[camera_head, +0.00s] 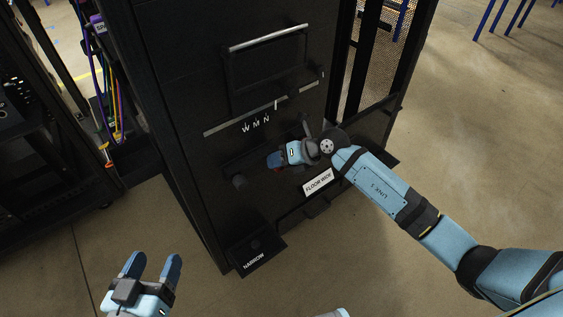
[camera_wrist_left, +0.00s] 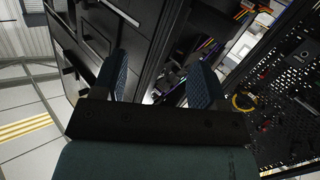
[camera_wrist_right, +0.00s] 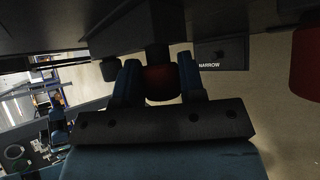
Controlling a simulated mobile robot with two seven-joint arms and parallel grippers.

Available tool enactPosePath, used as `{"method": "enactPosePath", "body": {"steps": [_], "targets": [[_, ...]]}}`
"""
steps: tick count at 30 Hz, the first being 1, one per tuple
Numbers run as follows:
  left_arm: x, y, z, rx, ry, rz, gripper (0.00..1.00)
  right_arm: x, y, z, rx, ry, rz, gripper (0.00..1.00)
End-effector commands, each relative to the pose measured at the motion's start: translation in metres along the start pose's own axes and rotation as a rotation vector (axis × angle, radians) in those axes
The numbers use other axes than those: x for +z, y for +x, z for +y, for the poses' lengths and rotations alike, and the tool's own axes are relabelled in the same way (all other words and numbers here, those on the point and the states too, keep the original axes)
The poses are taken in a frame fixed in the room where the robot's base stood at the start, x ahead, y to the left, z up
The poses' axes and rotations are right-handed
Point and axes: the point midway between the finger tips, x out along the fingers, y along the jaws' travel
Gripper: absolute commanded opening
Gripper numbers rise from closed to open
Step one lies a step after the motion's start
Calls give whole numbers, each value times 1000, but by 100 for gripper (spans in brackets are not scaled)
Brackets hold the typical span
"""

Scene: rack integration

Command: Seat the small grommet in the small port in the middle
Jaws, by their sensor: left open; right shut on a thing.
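My right gripper (camera_head: 273,161) is at the front of the black rack cabinet, just above the FLOOR WIDE label. In the right wrist view its fingers (camera_wrist_right: 159,85) are shut on a dark red round piece (camera_wrist_right: 161,84), which I take to be the small grommet. A black post (camera_wrist_right: 157,45) rises from directly behind it toward the panel. I cannot tell whether the red piece touches the post or sits around it. The middle port is not clearly visible. My left gripper (camera_head: 152,263) is open and empty, low and left of the cabinet.
A black round knob (camera_head: 238,182) stands out left of my right gripper. A larger red cylinder (camera_wrist_right: 306,62) is at the right wrist view's edge. A NARROW plate (camera_head: 256,256) sits at the cabinet's foot. Cables (camera_head: 112,110) hang at the left. The floor in front is clear.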

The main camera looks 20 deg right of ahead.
Motion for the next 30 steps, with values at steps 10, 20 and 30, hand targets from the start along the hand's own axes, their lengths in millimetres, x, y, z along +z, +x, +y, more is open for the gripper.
{"method": "enactPosePath", "body": {"steps": [10,20,30], "targets": [[0,0,0,0,0,0,66,1,1,0,0,0,0,67],[18,-2,-6,-20,7,-60,66,1,1,0,0,0,0,67],[73,-19,-28,-89,25,-282,66,2,-37,0,-5,-2,-1,67]]}}
